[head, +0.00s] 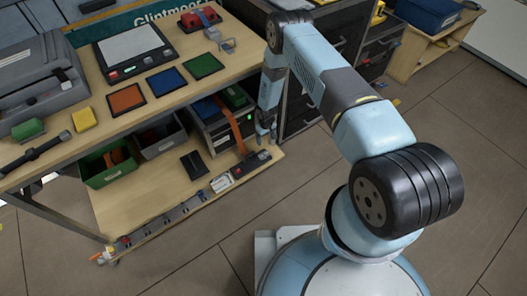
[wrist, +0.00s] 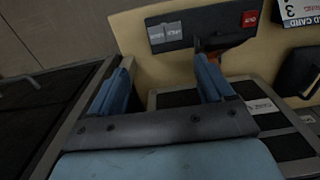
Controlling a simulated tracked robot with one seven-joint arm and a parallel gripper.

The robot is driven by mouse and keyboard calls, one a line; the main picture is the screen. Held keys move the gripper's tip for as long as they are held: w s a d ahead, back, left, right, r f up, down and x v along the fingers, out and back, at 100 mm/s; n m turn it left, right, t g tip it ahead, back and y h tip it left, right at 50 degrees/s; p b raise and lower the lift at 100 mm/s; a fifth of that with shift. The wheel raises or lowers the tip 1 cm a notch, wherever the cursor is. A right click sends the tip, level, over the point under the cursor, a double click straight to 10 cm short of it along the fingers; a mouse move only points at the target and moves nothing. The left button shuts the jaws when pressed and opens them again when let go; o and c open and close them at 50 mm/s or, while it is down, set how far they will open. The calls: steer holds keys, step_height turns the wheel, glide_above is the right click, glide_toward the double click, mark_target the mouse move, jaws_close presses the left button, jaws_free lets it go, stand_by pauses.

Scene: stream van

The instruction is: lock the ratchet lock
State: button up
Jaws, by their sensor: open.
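The ratchet lock appears to be the dark strip-shaped unit (head: 250,163) on the front of the lower shelf, with a red end. In the wrist view the dark unit (wrist: 195,30) carries a grey label and a red label, near the top. An orange strap (head: 236,132) runs down over a grey case towards it. In the wrist view a dark piece and part of the orange strap (wrist: 232,44) meet the unit's near edge. My gripper (wrist: 163,85) is open and empty, its blue fingers apart, short of the unit. In the head view my gripper (head: 265,130) hangs beside the case.
The grey case (head: 217,131) stands on the lower shelf (head: 150,205), close to my gripper. Dark drawers (head: 310,95) stand to the right. Green and grey bins (head: 108,170) sit left on the shelf. The workbench top (head: 205,85) overhangs them. The floor in front is clear.

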mark_target(264, 155)
steer(key=f, duration=0.9)
steer(key=a+f, duration=0.1)
steer(key=f, duration=0.3)
steer(key=shift+s+f, duration=0.2)
steer(key=shift+f, duration=0.15)
steer(key=c, duration=0.8)
steer(key=shift+o, duration=0.2)
steer(key=shift+d, duration=0.1)
